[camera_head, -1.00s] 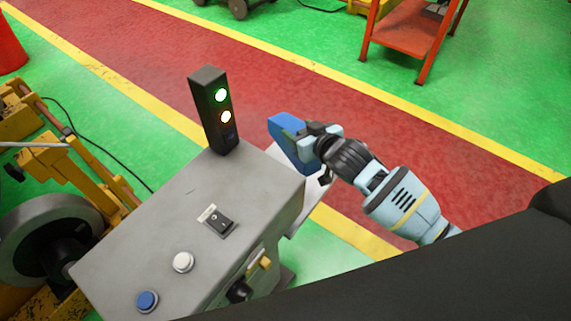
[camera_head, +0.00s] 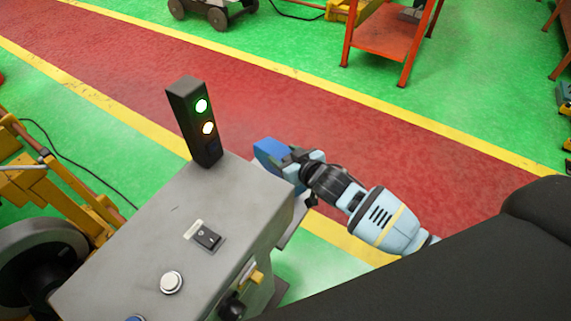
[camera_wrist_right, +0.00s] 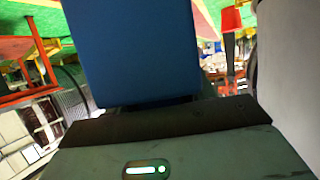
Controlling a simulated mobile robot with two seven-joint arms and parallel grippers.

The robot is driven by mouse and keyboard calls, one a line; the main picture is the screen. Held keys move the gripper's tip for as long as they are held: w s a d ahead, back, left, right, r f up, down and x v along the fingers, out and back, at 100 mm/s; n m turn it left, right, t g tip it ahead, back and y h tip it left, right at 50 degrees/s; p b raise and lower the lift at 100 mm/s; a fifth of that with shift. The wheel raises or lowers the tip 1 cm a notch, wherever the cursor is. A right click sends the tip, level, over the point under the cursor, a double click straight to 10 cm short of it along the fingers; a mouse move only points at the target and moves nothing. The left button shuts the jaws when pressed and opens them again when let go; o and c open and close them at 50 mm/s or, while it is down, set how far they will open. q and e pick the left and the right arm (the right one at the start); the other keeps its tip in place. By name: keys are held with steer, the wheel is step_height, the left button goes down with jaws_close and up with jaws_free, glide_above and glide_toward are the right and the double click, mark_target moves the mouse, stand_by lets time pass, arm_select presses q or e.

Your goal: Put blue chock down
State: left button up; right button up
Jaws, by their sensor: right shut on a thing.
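The blue chock (camera_head: 268,153) is in my right gripper (camera_head: 290,163), beside the far right edge of the grey control box in the head view. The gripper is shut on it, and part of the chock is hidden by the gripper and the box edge. In the right wrist view the chock (camera_wrist_right: 133,50) fills the upper middle as a flat blue block in front of the dark gripper edge. What lies directly under the chock cannot be seen. My left gripper is not in view.
Yellow machinery (camera_head: 60,185) stands at left. A red-orange cart (camera_head: 388,40) stands at the back. The red floor lane is clear.

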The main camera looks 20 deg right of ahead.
step_height(320, 180, down, 3)
steer(key=shift+f+b, duration=0.1)
steer(key=shift+b, duration=0.2)
steer(key=shift+f, duration=0.2)
steer(key=o, duration=0.7)
steer(key=shift+f, duration=0.2)
steer(key=shift+c, duration=0.2)
steer(key=o, duration=0.4)
steer(key=shift+r, duration=0.3)
steer(key=shift+p+v, duration=0.75)
steer(key=shift+v, duration=5.25)
